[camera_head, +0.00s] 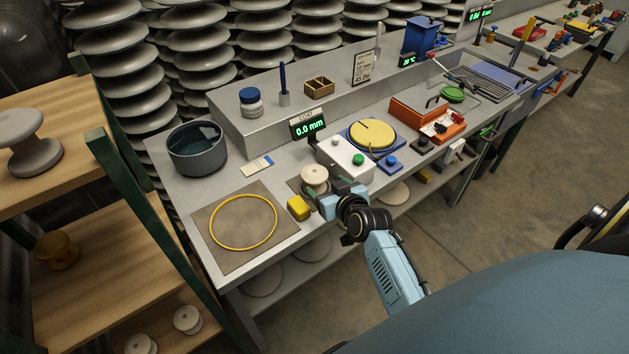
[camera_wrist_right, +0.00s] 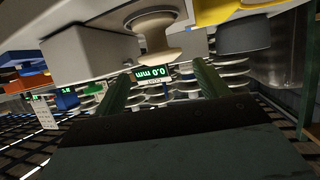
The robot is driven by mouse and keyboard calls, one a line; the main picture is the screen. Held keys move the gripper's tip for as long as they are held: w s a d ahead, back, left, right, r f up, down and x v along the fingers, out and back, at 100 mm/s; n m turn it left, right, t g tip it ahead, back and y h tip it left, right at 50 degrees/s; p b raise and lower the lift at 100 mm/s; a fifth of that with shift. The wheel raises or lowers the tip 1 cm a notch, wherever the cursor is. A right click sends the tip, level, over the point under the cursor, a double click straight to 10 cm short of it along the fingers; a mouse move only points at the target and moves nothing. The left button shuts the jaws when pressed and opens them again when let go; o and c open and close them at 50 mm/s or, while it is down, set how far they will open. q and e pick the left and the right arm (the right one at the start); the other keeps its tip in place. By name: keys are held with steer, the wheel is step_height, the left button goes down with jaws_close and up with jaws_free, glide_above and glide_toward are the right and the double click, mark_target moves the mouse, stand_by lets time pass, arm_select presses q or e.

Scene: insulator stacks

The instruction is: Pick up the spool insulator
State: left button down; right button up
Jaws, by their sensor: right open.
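A cream spool insulator (camera_head: 314,174) stands upright on a small dark pad on the bench, in front of the white box. It also shows in the upside-down right wrist view (camera_wrist_right: 155,38), ahead of the fingers. My right gripper (camera_head: 332,191) is low over the bench, close beside the spool on its right and near side. In the right wrist view the green fingers of this gripper (camera_wrist_right: 162,84) are apart with nothing held between them. Whether a finger touches the spool cannot be told. My left gripper is out of view.
A yellow block (camera_head: 298,208) sits close left of the spool, beside a yellow ring (camera_head: 243,222) on a brown mat. The white box (camera_head: 346,158) with a green button and a display (camera_head: 308,128) stand behind. A dark pot (camera_head: 196,149) is at the far left.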

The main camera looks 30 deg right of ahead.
mark_target(319, 178)
steer(key=shift+b+x, duration=0.5)
steer(key=shift+x, duration=2.65)
steer(key=shift+d, duration=0.1)
steer(key=shift+c, duration=0.2)
steer(key=shift+r, duration=0.1)
steer(key=c, duration=0.9)
